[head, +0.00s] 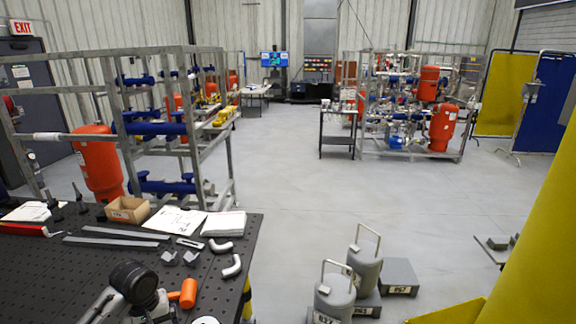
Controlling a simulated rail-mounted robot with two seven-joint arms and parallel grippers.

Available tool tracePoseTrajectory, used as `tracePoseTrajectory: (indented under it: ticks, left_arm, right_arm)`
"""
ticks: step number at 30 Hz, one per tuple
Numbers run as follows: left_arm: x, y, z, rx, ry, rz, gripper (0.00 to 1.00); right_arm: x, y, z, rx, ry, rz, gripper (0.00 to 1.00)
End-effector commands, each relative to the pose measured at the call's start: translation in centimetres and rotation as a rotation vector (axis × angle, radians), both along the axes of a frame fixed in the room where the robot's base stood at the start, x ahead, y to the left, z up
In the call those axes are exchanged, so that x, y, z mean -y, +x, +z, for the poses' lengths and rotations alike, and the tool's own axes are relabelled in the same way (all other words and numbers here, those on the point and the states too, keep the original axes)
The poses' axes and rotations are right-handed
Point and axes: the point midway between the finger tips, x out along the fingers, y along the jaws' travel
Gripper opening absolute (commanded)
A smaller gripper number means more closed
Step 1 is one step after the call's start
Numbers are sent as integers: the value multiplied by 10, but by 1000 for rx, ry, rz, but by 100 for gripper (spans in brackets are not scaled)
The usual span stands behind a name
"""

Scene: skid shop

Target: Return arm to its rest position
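No gripper of mine can be made out in the head view. At the bottom left, a rounded black part with grey metal pieces shows over the near edge of the workbench (60,262). I cannot tell whether it is part of my arm or a tool. No fingers show there, and nothing held can be seen. My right arm is not visible.
The bench holds flat grey bars (110,241), a cardboard box (127,209), papers (174,220), grey pipe elbows (232,267) and an orange cylinder (188,293). Grey canisters (364,262) stand right of it. A yellow column (540,240) rises at right. The central floor is clear.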

Motion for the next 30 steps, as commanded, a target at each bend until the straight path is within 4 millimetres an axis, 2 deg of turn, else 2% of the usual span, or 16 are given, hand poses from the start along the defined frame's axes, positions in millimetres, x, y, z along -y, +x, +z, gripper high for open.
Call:
tracePoseTrajectory:
  ticks: [5, 8, 11, 15, 19, 22, 25, 29, 30]
  left_arm:
    - [-5, 13, 2, 80, 52, -255, 93]
    - [-1, 23, 19, 184, 149, -433, 93]
    - [5, 34, 52, 320, 280, -606, 93]
    - [28, 41, 108, 522, 448, -783, 93]
    - [56, 31, 137, 673, 568, -893, 93]
    - [78, 13, 141, 767, 627, -943, 93]
    - [94, -11, 133, 834, 648, -955, 93]
    - [108, -47, 110, 887, 624, -924, 93]
    - [111, -60, 99, 892, 605, -910, 93]
  right_arm:
    - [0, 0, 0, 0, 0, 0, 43]
    - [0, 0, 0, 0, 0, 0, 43]
    - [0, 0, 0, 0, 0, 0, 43]
    - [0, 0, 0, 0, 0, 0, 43]
    - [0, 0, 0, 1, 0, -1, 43]
    - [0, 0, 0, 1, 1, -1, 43]
    - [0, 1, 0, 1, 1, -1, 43]
    - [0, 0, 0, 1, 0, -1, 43]
    - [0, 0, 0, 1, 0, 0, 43]
